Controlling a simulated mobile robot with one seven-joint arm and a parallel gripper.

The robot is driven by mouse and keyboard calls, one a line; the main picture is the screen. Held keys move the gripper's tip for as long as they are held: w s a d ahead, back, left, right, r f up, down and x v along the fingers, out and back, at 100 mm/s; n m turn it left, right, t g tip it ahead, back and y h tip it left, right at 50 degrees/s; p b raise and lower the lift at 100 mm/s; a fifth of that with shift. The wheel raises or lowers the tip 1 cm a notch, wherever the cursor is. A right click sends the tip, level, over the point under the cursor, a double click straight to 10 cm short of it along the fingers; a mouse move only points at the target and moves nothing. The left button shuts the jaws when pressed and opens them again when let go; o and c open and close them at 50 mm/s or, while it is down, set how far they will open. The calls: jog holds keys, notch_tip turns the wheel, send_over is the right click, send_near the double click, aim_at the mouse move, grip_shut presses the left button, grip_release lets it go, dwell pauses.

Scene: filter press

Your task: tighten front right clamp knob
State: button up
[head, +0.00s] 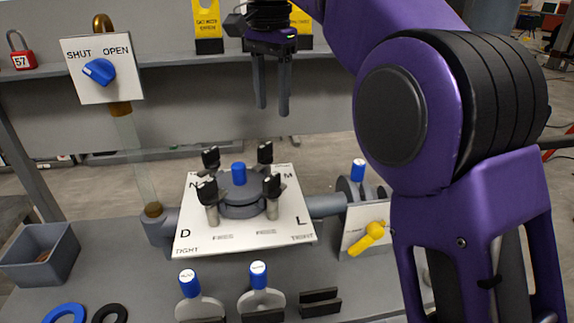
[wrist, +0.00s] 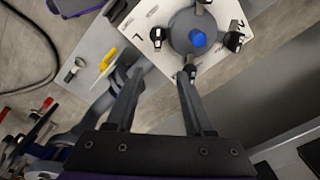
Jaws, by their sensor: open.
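The front right clamp knob (head: 273,186) is black and sits on a pale post by the letter L, at the front right of the round grey press. In the wrist view this knob (wrist: 157,36) shows at the upper left beside the L. Whether it points to TIGHT or FREE is not clear. My gripper (head: 272,110) hangs above and behind the press, fingers down, open and empty. In the wrist view its fingertips (wrist: 159,76) are apart, with the back right knob (wrist: 188,74) near one tip. Nothing touches the front right knob.
A blue-capped centre post (head: 238,173) stands between the clamp knobs on the white plate (head: 195,238). A yellow handle (head: 369,237) is to the right. Blue-topped tools (head: 259,274) stand in front. A grey bin (head: 40,255) is at left; a shelf (head: 170,62) runs behind.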

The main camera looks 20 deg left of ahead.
aim_at(271, 176)
jog(key=shift+n+g, duration=0.3)
jog(key=f+b, duration=0.2)
jog(key=f, duration=0.3)
jog(key=f+b, duration=0.2)
jog(key=f, duration=0.4)
jog(key=s+f+b, duration=0.1)
jog(key=f+b, duration=0.1)
jog(key=f, duration=0.3)
jog(key=shift+a+f+b, duration=0.15)
jog(key=shift+f+b, duration=0.25)
grip_shut()
